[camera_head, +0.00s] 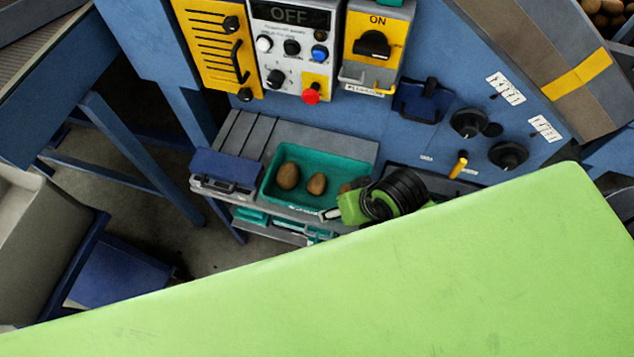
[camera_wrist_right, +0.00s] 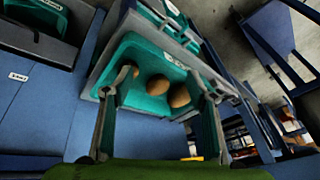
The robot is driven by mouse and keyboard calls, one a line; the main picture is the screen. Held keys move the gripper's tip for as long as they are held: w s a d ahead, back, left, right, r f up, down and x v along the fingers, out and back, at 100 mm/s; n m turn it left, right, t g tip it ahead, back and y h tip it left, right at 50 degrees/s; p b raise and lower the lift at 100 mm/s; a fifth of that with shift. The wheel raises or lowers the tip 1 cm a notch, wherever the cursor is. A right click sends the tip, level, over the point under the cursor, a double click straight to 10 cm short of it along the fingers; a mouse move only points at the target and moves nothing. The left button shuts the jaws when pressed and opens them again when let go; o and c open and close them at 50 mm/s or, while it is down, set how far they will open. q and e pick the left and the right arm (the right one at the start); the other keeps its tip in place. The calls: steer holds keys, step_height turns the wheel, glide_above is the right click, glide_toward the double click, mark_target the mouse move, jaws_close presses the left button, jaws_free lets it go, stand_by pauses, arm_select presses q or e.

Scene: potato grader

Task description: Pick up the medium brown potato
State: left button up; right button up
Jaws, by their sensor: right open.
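Three brown potatoes lie in a teal tray (camera_head: 272,193) on the grader's shelf. The left potato (camera_head: 288,176) looks largest; the middle potato (camera_head: 316,184) looks medium-sized. The right one (camera_head: 345,188) is partly hidden by my right gripper (camera_head: 329,214), which is at the tray's front right edge. In the right wrist view, the right gripper (camera_wrist_right: 154,88) is open, its fingers spread on either side of the potatoes, with nothing held. The middle potato (camera_wrist_right: 158,84) lies between the fingers there; the left finger partly covers one potato (camera_wrist_right: 127,72). My left gripper is not in view.
A blue box (camera_head: 226,168) stands left of the tray on the shelf. Behind is the blue panel with knobs (camera_head: 468,123) and a control box with a red button (camera_head: 311,94). More teal containers (camera_head: 252,215) sit below the shelf.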

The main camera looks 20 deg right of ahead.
mark_target(319, 183)
steer(key=w+r+m+g, duration=0.2)
steer(key=w+r+m, duration=0.3)
steer(key=w+m, duration=0.45)
steer(key=x, duration=0.8)
steer(key=shift+w+b, duration=0.2)
steer(key=shift+b, duration=0.2)
steer(key=shift+x, duration=2.6)
steer(key=shift+s, duration=0.1)
steer(key=c, duration=1.2)
